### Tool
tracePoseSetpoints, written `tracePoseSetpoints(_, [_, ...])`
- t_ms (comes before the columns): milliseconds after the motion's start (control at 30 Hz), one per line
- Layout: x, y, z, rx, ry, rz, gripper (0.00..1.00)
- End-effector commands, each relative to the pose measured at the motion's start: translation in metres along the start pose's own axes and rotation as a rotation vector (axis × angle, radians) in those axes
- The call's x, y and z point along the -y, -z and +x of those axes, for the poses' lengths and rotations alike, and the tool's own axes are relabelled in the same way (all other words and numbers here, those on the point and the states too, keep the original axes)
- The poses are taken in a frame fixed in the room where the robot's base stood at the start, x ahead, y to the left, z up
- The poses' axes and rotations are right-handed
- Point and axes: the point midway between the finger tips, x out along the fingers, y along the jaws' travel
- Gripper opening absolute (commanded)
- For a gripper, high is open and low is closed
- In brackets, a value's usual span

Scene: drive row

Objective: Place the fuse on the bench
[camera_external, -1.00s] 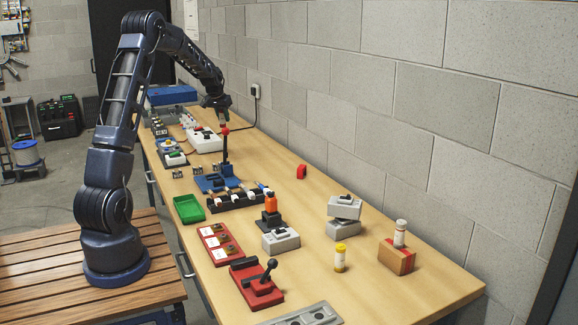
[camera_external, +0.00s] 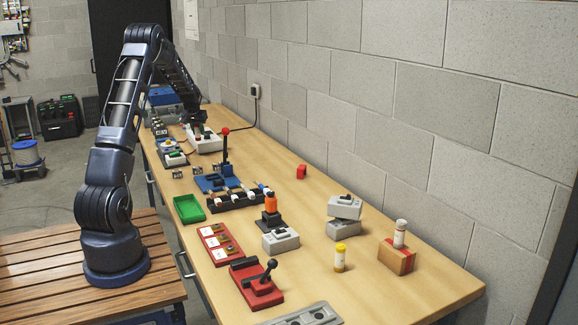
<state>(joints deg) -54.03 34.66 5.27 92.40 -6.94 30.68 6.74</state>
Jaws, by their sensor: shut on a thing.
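My gripper (camera_external: 196,118) is at the far end of the bench (camera_external: 310,215), low beside the white box with a green top. It is shut on the fuse, but the fuse itself is too small and covered to make out here. A black rack (camera_external: 228,203) in the middle of the bench holds several pale cylinders.
A blue base with a red-knobbed lever (camera_external: 225,150), a green tray (camera_external: 189,209), a red lever switch (camera_external: 258,286) and stacked grey boxes (camera_external: 345,218) stand on the bench. The wood along the wall is mostly clear, apart from a small red piece (camera_external: 301,172).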

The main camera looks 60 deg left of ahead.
Motion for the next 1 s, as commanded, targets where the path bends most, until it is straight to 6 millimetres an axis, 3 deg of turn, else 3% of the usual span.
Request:
tracePoseSetpoints(100, [0.001, -0.011, 0.026, 0.003, 0.000, 0.000, 0.02])
tracePoseSetpoints(300, [0.000, -0.023, 0.055, 0.001, 0.000, 0.000, 0.02])
tracePoseSetpoints(567, [0.000, -0.029, 0.069, 0.001, 0.000, 0.001, 0.02])
tracePoseSetpoints(833, [0.000, -0.042, 0.100, 0.001, 0.000, 0.001, 0.02])
tracePoseSetpoints(1000, [0.000, -0.042, 0.102, -0.001, 0.000, 0.001, 0.02])
